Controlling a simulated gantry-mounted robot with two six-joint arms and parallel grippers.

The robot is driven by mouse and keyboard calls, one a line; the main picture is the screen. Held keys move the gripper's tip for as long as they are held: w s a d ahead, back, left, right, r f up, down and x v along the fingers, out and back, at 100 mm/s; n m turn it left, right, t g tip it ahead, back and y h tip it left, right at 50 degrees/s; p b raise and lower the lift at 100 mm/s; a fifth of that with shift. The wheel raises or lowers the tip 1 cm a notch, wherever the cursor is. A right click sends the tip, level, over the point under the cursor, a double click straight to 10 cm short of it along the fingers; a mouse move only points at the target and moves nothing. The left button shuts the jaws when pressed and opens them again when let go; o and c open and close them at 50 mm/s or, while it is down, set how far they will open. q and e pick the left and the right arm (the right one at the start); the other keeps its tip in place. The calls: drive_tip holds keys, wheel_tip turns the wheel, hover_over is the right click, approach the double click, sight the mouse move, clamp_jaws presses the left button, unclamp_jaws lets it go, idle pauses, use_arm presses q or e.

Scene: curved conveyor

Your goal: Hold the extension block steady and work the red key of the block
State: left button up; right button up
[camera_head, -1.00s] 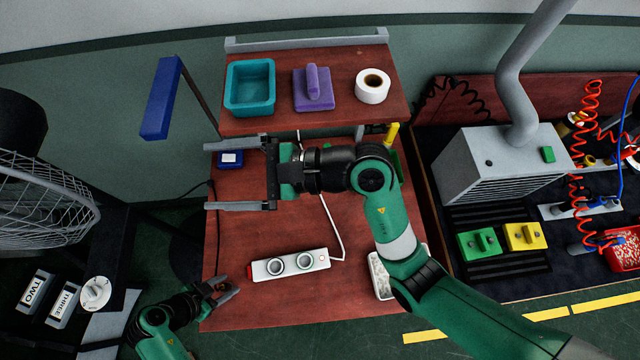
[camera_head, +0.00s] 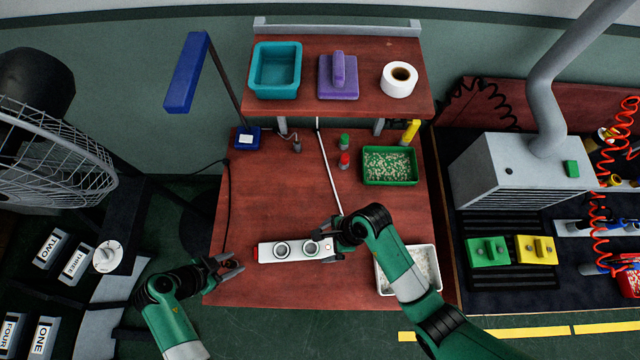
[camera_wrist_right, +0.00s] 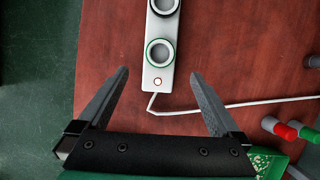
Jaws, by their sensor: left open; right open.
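The white cord (camera_head: 330,175) runs back across the bench. A white tray (camera_head: 381,278) sits beside my right arm. The bench's middle left is clear.

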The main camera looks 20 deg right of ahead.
sight(311, 249)
drive_tip(key=x, duration=1)
drive_tip(key=shift+a+f, duration=0.15)
drive_tip(key=shift+f, duration=0.25)
clamp_jaws()
drive_tip(key=shift+c, duration=2.2)
unclamp_jaws()
clamp_jaws()
use_arm(q)
clamp_jaws()
